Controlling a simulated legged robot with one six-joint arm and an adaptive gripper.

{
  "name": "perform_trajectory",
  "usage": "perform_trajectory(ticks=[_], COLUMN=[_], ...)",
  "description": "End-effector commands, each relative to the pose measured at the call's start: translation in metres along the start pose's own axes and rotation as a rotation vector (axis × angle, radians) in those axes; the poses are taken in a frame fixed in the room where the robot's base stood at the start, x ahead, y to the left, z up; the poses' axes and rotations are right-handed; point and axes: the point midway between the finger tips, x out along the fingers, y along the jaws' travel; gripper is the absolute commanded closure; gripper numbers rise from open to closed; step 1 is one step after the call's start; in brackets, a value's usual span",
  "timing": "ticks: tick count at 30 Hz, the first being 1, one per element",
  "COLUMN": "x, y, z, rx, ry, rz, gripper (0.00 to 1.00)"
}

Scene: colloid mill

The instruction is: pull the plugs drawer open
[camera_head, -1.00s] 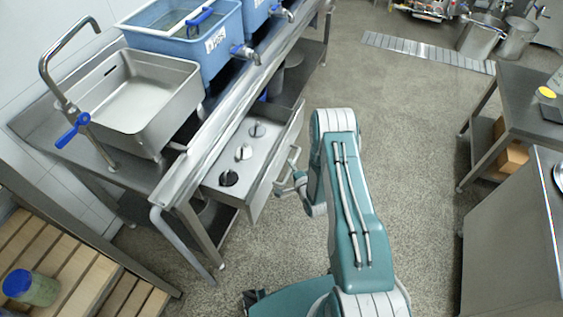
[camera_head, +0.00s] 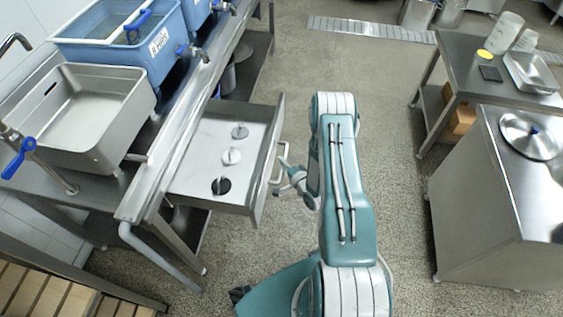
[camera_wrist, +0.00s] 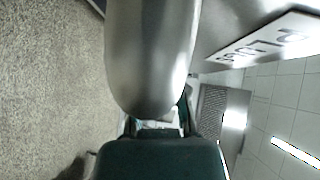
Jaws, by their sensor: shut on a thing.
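The plugs drawer (camera_head: 215,197) stands open under the steel bench in the head view, with a white, a grey and a black plug inside. Its front carries a bar handle (camera_head: 277,166). In the wrist view a label reading "PLUGS" (camera_wrist: 262,42) shows on the drawer front, and the handle (camera_wrist: 150,60) fills the upper middle, large and blurred. My gripper (camera_head: 284,178) is at the handle, shut on it. The wrist view shows its fingers (camera_wrist: 158,128) on both sides of the handle; their tips are partly hidden.
A steel sink (camera_head: 85,115) and blue tubs (camera_head: 125,45) stand on the bench above the drawer. A steel cabinet (camera_head: 490,200) and a side table (camera_head: 490,85) stand at right. Speckled floor (camera_head: 370,75) is clear between them.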

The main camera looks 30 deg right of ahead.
Motion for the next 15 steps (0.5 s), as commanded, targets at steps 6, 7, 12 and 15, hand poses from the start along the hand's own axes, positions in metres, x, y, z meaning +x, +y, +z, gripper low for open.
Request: perform_trajectory(ticks=[6,7,12,15], x=[-0.0016,-0.0015,-0.0010,-0.0015], y=[0.0035,0.0032,0.0017,0.0013], z=[0.0029,0.0027,0.0019,0.0016], rx=[0.005,0.004,0.003,0.002], ry=[-0.005,-0.004,-0.003,-0.003], rz=[0.011,0.010,0.006,0.005], gripper=[0.46,0.46,0.46,0.46])
